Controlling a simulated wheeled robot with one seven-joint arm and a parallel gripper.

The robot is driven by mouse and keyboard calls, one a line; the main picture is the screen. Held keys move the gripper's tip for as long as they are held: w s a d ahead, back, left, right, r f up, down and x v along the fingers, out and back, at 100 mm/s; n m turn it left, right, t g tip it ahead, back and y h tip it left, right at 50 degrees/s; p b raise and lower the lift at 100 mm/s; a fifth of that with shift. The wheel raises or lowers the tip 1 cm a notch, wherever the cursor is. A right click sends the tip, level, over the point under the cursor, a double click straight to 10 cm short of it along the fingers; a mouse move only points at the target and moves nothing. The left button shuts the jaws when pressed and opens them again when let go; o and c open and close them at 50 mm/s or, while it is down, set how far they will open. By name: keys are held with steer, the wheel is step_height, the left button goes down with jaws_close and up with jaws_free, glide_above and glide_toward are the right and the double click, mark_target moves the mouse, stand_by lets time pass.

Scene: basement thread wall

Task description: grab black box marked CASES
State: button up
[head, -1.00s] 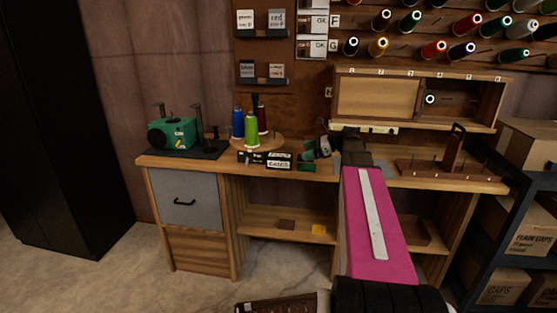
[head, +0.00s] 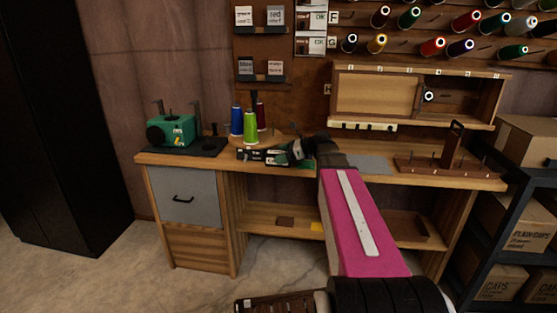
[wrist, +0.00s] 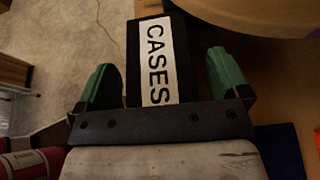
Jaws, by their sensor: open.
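The black box marked CASES (wrist: 151,62) shows its white label upward in the wrist view, between the two green fingers of my gripper (wrist: 163,70). The fingers stand apart, with a gap visible at each side of the box. In the head view my gripper (head: 288,153) is over the front edge of the workbench (head: 330,170), and the CASES box is largely hidden by it. A second black box with a white label (head: 249,155) lies just left of it in the head view.
A round wooden stand with blue, green and dark red thread cones (head: 250,126) is close behind the boxes. A green machine (head: 172,131) stands at left. A wooden spool rack (head: 445,165) stands at right. The bench top between is mostly clear.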

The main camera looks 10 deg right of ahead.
steer(key=c, duration=1.1)
steer(key=shift+s+r, duration=0.1)
